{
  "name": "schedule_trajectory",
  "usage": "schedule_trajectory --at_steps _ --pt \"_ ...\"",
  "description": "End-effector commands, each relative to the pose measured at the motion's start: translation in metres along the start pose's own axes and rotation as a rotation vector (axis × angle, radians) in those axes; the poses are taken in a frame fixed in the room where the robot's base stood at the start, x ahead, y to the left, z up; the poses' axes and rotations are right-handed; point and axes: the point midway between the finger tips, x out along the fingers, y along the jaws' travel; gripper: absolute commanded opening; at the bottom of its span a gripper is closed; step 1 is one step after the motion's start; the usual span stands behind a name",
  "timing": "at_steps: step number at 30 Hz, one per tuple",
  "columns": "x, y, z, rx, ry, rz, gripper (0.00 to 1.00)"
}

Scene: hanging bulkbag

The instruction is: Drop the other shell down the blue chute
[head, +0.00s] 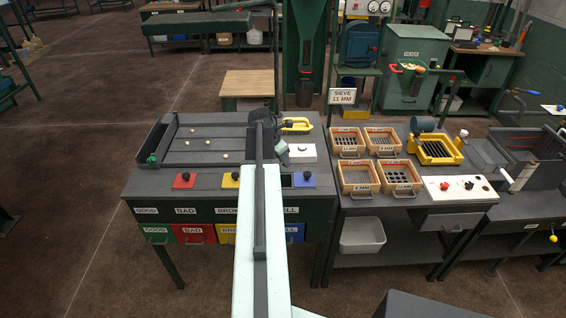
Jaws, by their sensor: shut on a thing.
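My gripper (281,152) is at the right end of the sorting bench, above the bench top and behind the blue chute. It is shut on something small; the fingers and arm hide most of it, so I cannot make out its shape. The blue chute's plate (304,180) with a black knob lies at the front right of the bench. A dark gap shows just left of the plate, partly covered by my arm. Below is a blue drawer front (295,232), under a label ending in "ELL".
Several small pale pieces (208,142) lie on the grey sorting tray at left. Red (184,180) and yellow (230,180) chute plates line the front. A white box (302,153) and yellow-handled item (297,125) stand close right of my gripper. Sieves (358,178) occupy the right bench.

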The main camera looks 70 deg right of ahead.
Motion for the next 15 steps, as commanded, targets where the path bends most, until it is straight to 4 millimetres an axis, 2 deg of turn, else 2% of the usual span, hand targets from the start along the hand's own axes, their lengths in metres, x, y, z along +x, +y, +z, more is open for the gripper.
schedule_trajectory --at_steps 1,7,10,15 --pt "0.011 0.0 -0.005 0.0 0.0 0.0 0.0" --pt "0.039 0.0 -0.016 0.0 0.0 0.0 0.0" --pt "0.046 0.0 -0.019 0.0 0.0 0.0 0.0" --pt "0.047 0.0 -0.019 0.001 0.0 0.0 0.0"
